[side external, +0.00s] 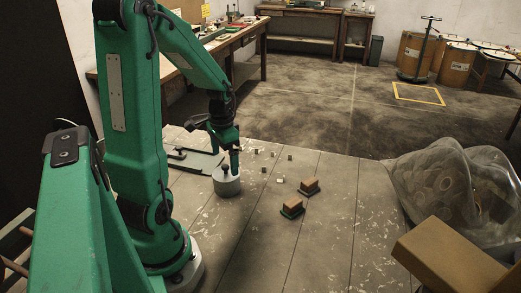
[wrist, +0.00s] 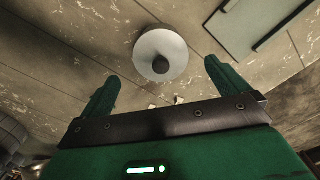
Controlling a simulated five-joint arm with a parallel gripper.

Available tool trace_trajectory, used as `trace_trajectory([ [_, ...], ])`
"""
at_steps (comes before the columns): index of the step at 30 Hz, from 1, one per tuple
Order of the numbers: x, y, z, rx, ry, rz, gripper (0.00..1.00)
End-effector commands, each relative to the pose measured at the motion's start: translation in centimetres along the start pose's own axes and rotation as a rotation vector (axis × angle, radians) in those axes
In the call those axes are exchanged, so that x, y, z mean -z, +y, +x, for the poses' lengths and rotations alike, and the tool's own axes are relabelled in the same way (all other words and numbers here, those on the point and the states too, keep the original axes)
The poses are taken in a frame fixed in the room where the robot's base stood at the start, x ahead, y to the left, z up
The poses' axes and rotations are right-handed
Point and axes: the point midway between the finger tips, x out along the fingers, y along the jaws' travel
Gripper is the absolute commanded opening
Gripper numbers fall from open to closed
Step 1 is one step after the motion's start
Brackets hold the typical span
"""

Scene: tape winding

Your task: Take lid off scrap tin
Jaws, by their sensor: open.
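The scrap tin (side external: 228,187) is a short, round, pale grey can standing on the floorboards below my gripper (side external: 229,166) in the side view. In the wrist view its round pale lid (wrist: 149,47) shows from above, with a small dark knob (wrist: 160,65) on it. The lid is on the tin. My gripper (wrist: 162,69) is open and empty, with one green finger on each side of the knob in the wrist picture. In the side view the fingers are just over the tin and partly hide the knob. I cannot tell how far they are above the lid.
A green plate-like frame (side external: 196,163) lies just behind the tin. Several small pieces (side external: 264,169) are scattered to its right, with two brown blocks on dark bases (side external: 310,185) beyond. A translucent bag (side external: 440,185) and a cardboard box (side external: 445,255) stand far right. The front boards are clear.

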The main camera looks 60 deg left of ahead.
Motion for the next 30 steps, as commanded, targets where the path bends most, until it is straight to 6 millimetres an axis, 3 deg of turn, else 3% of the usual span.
trace_trajectory([
  [12,0.0,-0.1,3.8,-0.001,-0.002,0.0,1.0],
  [28,0.1,-0.1,3.9,0.0,0.0,0.0,1.0],
  [30,0.1,-0.1,3.9,0.0,0.0,0.0,0.9],
])
